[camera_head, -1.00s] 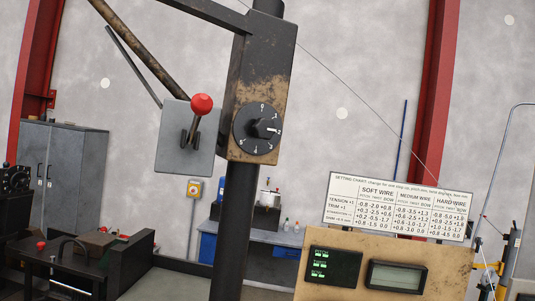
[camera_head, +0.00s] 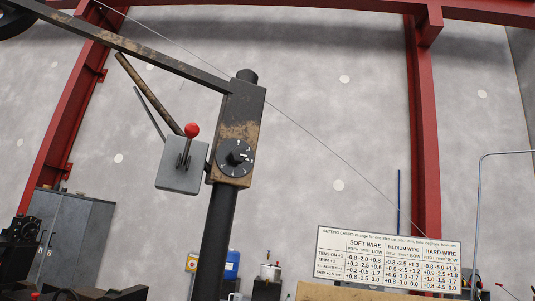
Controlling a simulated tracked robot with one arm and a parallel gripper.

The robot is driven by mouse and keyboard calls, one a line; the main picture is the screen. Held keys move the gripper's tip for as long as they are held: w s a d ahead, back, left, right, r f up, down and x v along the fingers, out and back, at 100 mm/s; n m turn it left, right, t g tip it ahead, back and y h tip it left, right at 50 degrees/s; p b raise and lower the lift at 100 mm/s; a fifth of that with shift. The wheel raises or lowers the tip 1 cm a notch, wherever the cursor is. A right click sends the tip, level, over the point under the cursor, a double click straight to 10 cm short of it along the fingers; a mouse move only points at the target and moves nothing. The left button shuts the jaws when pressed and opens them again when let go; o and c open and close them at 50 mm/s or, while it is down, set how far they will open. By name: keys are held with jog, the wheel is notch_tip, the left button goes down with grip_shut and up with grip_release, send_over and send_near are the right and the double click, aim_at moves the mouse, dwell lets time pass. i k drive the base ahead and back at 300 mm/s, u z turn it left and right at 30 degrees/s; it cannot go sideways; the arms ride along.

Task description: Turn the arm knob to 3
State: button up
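The arm knob (camera_head: 235,158) is a round black dial with white markings and a raised pointer grip. It sits on the lower front of a worn dark box (camera_head: 243,117) at the top of a black post (camera_head: 215,240). The pointer lies roughly sideways, its end toward the right. The numerals are too small to read now. My gripper is not in view, and nothing touches the knob.
A grey plate (camera_head: 178,178) with a red-balled lever (camera_head: 192,130) stands left of the knob. A long bar (camera_head: 130,48) runs up left from the box. A thin wire slants down right toward the setting chart (camera_head: 388,262). A grey cabinet (camera_head: 70,240) stands at left.

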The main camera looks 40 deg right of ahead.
aim_at(239, 155)
jog(key=z, duration=0.4)
jog(key=i, duration=1.4)
jog(key=u, duration=0.05)
